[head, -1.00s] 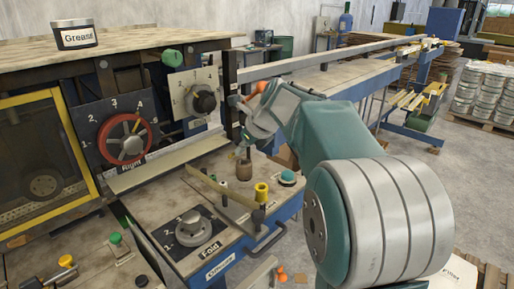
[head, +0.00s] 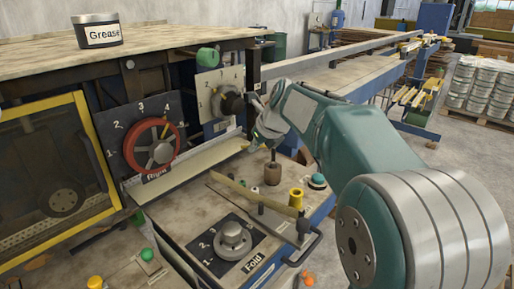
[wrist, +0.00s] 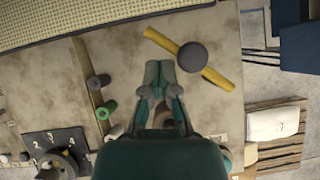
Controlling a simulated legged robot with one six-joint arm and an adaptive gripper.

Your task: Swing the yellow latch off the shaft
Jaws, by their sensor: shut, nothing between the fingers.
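The yellow latch (wrist: 218,79) is a flat bar lying diagonally in the wrist view, right of my gripper's fingertips. The dark round top of the shaft (wrist: 191,57) covers the middle of the bar, which sticks out on both sides. My gripper (wrist: 159,74) is shut and empty, its tips just left of the shaft top and below the bar's upper-left end. I cannot tell whether they touch the latch. In the head view my gripper (head: 263,130) is small and partly hidden, above the back of the machine top. I cannot make out the latch there.
A long beige bar (head: 235,191) crosses the machine top near the Fold dial (head: 233,238). A brown cylinder (head: 272,174), a yellow peg (head: 296,198) and a teal button (head: 317,181) stand nearby. The red-ringed Right dial (head: 154,145) is on the upright panel.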

